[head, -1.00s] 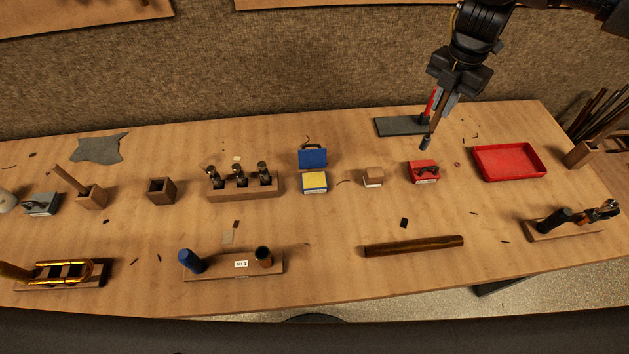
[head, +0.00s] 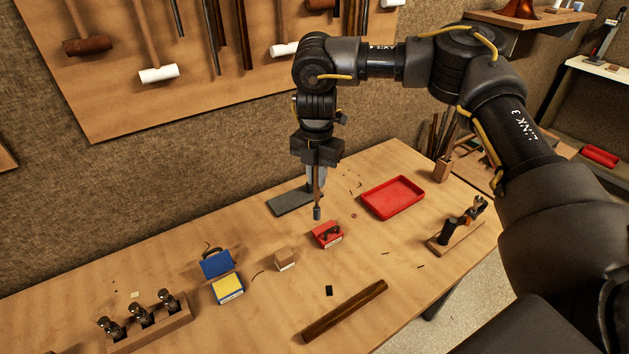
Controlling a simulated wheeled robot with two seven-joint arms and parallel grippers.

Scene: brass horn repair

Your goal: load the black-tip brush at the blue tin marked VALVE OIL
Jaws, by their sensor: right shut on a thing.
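My right gripper (head: 316,174) is shut on a thin brush (head: 316,193) that hangs upright with its dark tip down. The tip is above the table, apart from it, just behind the red tin (head: 327,235) in the picture. The labels on the tins are too small to read. My left gripper is out of view.
A small wooden block (head: 285,260) stands between the two tins. A grey slab (head: 291,201) lies behind the brush, and a red tray (head: 392,197) lies to the right. A dark rod (head: 345,311) lies in front. A wooden rack (head: 150,330) holds several valves at the lower left.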

